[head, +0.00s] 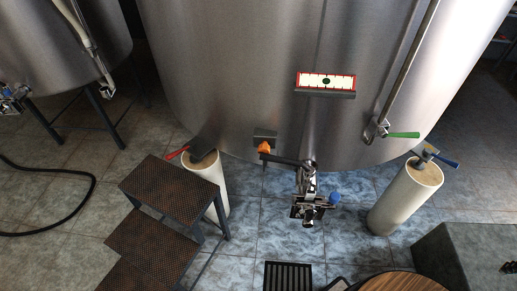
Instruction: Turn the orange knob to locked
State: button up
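The orange knob (264,148) is small and sits low on the front of the large steel tank (230,70), just below a small grey box (265,135). It is too small here to tell which way it is turned or to read any marking. A dark bar (288,161) runs from near the knob to a metal valve assembly (308,185) on its right. My gripper is not in view.
Dark metal steps (170,190) stand left of the knob. Pale tank legs (206,180) and (405,195) flank the valve. A red-framed panel (326,82) and green handle (403,135) are at right. A floor grate (288,276) and round wooden top (405,284) lie in front.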

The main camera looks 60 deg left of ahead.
aim_at(264, 148)
jog(key=k+l+u, duration=0.2)
jog(key=u, duration=2.05)
